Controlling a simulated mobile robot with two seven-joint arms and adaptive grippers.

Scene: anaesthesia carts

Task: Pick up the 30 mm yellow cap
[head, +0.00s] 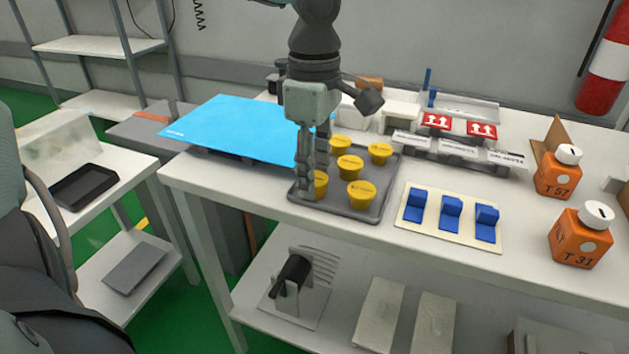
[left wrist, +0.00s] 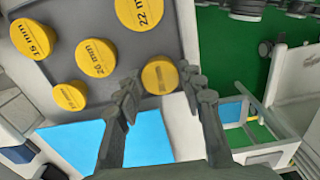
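Several yellow caps stand on a grey tray (head: 335,204) in the head view. One yellow cap (head: 319,185) at the tray's left front corner is partly hidden by my left gripper (head: 308,172), which points down over it. In the left wrist view this cap (left wrist: 160,76) lies between the tips of my left gripper (left wrist: 161,84), with fingers spread on either side; its label is too small to read. Other caps there are a 22 mm cap (left wrist: 141,10), a cap seemingly marked 20 mm (left wrist: 96,58), a 15 mm cap (left wrist: 33,38) and an unreadable one (left wrist: 69,96). My right gripper is out of view.
A blue sheet (head: 240,130) lies left of the tray. A board with blue blocks (head: 450,213) and orange bottles (head: 580,236) (head: 559,172) stand to the right. Boxes with red labels (head: 437,121) are behind. A side table with a black tray (head: 83,186) is at left.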

